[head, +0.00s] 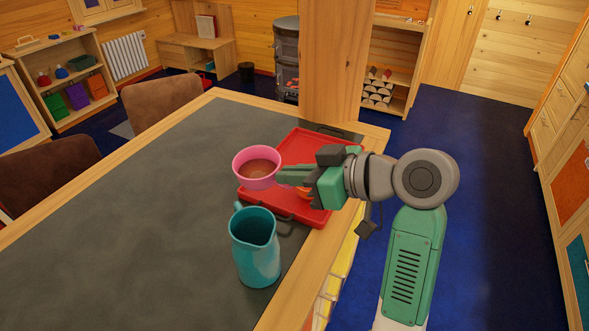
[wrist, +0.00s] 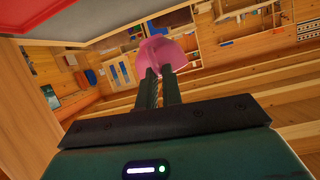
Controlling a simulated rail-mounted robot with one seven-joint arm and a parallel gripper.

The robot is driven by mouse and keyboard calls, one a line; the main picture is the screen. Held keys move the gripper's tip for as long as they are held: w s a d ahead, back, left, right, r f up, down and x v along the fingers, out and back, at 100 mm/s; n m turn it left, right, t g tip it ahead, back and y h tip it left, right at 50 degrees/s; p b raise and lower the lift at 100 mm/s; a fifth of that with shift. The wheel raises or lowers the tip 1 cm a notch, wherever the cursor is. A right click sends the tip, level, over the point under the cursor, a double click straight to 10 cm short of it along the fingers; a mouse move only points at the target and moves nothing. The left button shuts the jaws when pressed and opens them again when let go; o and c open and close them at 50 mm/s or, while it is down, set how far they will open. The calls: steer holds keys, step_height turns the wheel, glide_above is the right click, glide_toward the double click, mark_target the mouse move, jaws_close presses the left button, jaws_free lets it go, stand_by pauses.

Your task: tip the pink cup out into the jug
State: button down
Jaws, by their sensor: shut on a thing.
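The pink cup (head: 257,167) is held upright, with brown contents showing inside it. My gripper (head: 283,174) is shut on the cup's right side in the head view. In the wrist view the fingers (wrist: 161,82) meet the pink cup (wrist: 158,56). The teal jug (head: 256,248) stands upright on the dark table top, nearer the camera than the cup. Its handle is on the far left side and its open mouth faces up. The inside of the jug is dark, and I cannot tell what it holds.
A wooden post (head: 337,60) rises behind the table. The table's left part (head: 130,210) is clear.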

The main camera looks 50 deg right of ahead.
steer(key=n+h, duration=0.1)
steer(key=f+n+t+h, duration=0.1)
steer(key=n, duration=0.1)
steer(key=a+f+n+h, duration=0.1)
steer(key=n, duration=0.1)
steer(key=shift+s+a, duration=0.1)
steer(key=shift+s, duration=0.15)
steer(key=shift+a+f+n+t+h+b, duration=0.15)
steer(key=shift+n+t+h+b, duration=0.2)
steer(key=shift+n+b, duration=0.4)
steer(key=shift+a+n+b, duration=0.1)
steer(key=shift+n+b, duration=0.15)
steer(key=shift+b, duration=0.05)
steer(key=shift+s+a+f+n+t+h+b, duration=0.1)
steer(key=shift+a+f+n+t+h+b, duration=0.15)
steer(key=shift+n+b, duration=0.75)
steer(key=shift+a+f+n+t+h+b, duration=0.2)
steer(key=shift+n+t+h+b, duration=0.1)
steer(key=shift+b, duration=1.4)
